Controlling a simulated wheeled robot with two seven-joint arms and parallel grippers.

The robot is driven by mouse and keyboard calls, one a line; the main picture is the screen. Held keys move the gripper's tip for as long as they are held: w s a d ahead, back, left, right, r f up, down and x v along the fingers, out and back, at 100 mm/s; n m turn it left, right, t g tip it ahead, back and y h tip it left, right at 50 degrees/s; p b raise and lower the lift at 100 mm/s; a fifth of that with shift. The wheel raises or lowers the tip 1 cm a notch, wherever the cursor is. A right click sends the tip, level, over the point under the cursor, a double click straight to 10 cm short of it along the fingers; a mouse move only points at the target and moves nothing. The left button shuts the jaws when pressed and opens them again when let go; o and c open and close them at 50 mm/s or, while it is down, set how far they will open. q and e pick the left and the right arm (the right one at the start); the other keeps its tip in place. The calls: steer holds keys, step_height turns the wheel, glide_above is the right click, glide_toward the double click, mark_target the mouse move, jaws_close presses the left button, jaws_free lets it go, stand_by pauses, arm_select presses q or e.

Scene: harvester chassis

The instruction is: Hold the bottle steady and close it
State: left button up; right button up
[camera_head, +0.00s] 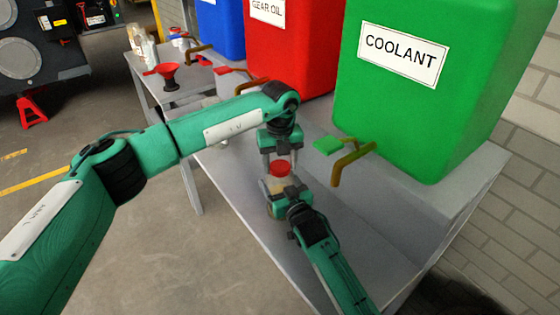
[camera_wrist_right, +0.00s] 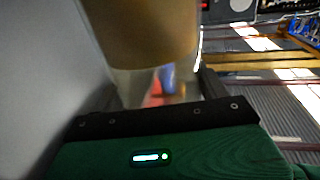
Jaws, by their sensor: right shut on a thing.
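A bottle (camera_head: 275,186) with a tan, see-through body and a red cap (camera_head: 280,168) at its top is over the grey bench. My right gripper (camera_head: 281,187) is shut on the bottle, coming from the front right and hiding part of its body. In the right wrist view the bottle (camera_wrist_right: 145,35) fills the upper middle, between the fingers. My left gripper (camera_head: 280,160) points down from above, its fingers apart on either side of the red cap. Whether they touch the cap, and how the cap sits on the neck, I cannot make out.
A green coolant tank (camera_head: 400,125) stands on the bench at the right, its brass tap (camera_head: 350,160) with a green handle jutting out close to the grippers. A red gear oil tank (camera_head: 290,65) and a blue tank (camera_head: 220,30) stand behind. A red funnel (camera_head: 168,75) is farther left.

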arm_select(q)
steer(key=c, duration=0.6)
steer(key=m, duration=0.3)
steer(key=shift+c, duration=0.3)
steer(key=m, duration=1.2)
steer(key=o, duration=1.1)
